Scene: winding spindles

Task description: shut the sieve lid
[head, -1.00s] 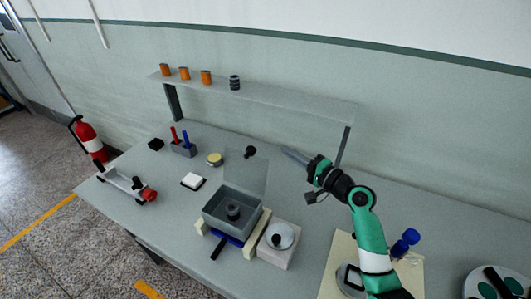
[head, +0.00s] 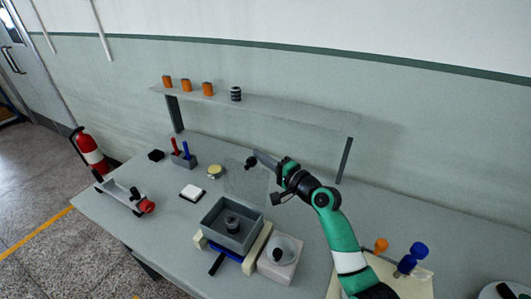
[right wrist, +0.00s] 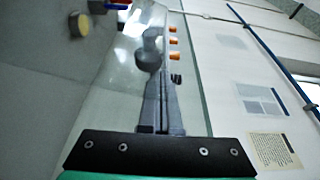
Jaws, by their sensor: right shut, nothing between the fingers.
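The sieve is a grey open-topped box (head: 212,228) with a dark round weight (head: 232,223) inside. Its clear lid (head: 245,185) stands raised at the back edge of the box and is faint to see. A black knob (head: 250,162) shows at the lid's upper edge. My right gripper (head: 257,155) is shut and empty, with its tips right beside the knob; I cannot tell whether they touch. In the right wrist view the shut fingers (right wrist: 160,100) point at the dark knob (right wrist: 150,50). My left gripper is not in view.
A white block with a round dish (head: 284,249) stands right of the box. A yellow-topped tin (head: 214,171), a white pad (head: 192,191) and a holder with red and blue handles (head: 184,160) lie to the left. A shelf (head: 270,111) spans the back.

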